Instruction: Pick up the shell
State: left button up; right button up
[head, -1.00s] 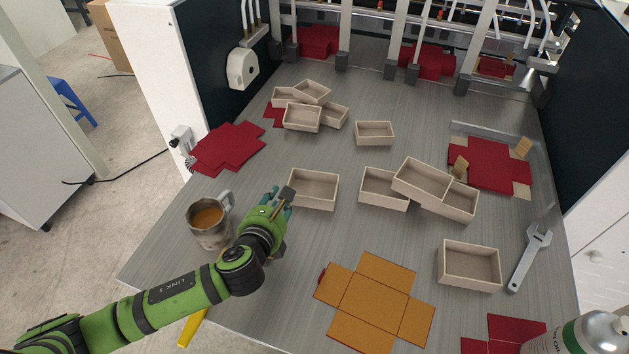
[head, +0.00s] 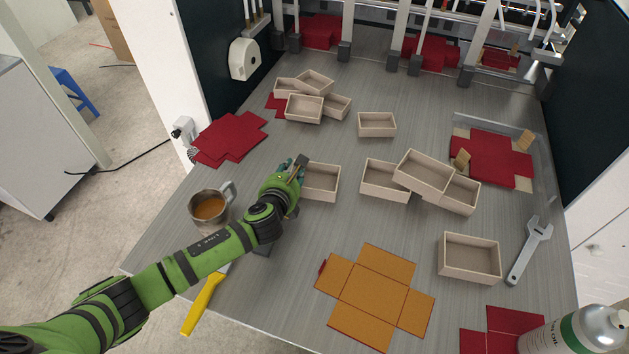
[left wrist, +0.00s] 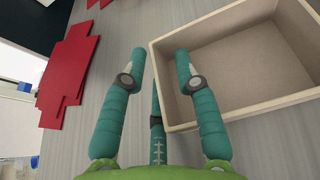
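An open beige box shell (head: 322,182) sits upright on the grey table, and my left gripper (head: 293,167) is at its left end, covering part of it. In the left wrist view the shell (left wrist: 245,65) fills the upper right. The gripper's teal fingers (left wrist: 160,60) are spread there, with one outside the shell's left wall and one over its inside. The wall appears between them, and I cannot tell whether they touch it. My right gripper is out of view. Several similar shells stand around, including a stacked group (head: 425,172) to the right.
A steel mug (head: 209,208) of brown drink stands left of my left forearm. A yellow-handled tool (head: 203,305) lies below the arm. An orange flat blank (head: 376,296), a wrench (head: 530,250) and a spray can (head: 585,335) lie or stand toward the front and right.

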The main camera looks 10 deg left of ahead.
pick_arm(q)
grip_shut()
jog(key=shift+r, duration=0.1)
